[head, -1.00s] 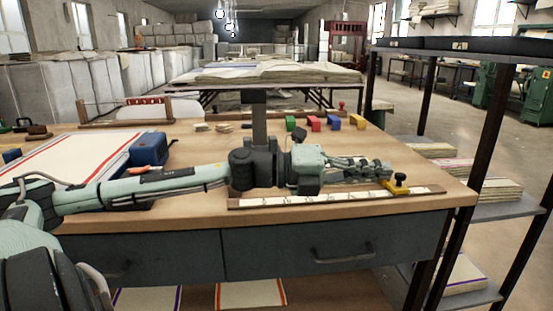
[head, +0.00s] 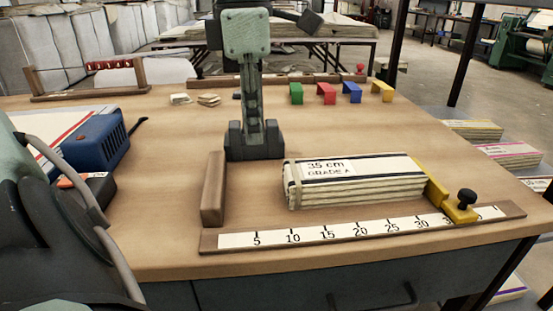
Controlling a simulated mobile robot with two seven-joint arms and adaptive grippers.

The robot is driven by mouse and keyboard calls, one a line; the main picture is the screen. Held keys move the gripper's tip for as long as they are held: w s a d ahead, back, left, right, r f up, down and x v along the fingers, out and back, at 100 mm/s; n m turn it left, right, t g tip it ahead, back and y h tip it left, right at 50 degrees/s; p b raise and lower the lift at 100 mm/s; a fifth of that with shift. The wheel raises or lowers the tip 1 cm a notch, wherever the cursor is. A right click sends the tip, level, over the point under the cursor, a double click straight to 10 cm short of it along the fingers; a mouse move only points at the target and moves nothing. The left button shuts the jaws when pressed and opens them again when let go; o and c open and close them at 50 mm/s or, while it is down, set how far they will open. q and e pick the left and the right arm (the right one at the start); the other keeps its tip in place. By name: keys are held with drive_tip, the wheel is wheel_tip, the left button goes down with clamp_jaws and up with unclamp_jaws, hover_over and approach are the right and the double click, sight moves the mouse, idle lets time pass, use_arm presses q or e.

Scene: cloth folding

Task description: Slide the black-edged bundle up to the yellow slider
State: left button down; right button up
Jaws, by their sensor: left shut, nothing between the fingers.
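The black-edged bundle (head: 370,190) lies behind the ruler (head: 300,233), banded near its left end, with a label reading "35 cm GRADE A". The yellow slider (head: 461,207), with a black knob, sits near the ruler's right end. Its upright plate is close against the bundle's right end; I cannot tell whether they touch. My left gripper (head: 254,146) points down, shut and empty, left of the bundle with a gap between them. Its tips are low near the table; contact cannot be told. My right gripper is out of view.
A wooden stop block (head: 213,190) stands at the ruler's left end. Green, red, blue and yellow blocks (head: 382,90) stand behind the bundle. A blue box (head: 97,142) is at left. Bare table (head: 165,185) lies between it and the stop block.

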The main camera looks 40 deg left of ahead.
use_arm(q)
drive_tip(key=f, duration=0.6)
drive_tip(key=f+b, duration=0.1)
drive_tip(key=f, duration=0.3)
drive_tip(key=shift+s+a, duration=0.2)
drive_tip(key=shift+a, duration=0.15)
drive_tip(key=shift+w+d+r, duration=0.2)
drive_tip(key=shift+w+d, duration=0.45)
drive_tip(key=shift+w, duration=0.25)
drive_tip(key=shift+w+d, duration=0.5)
drive_tip(key=shift+w, duration=0.15)
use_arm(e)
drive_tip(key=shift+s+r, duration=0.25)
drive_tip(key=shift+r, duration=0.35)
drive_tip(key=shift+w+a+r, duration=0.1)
use_arm(q)
drive_tip(key=shift+w, duration=0.1)
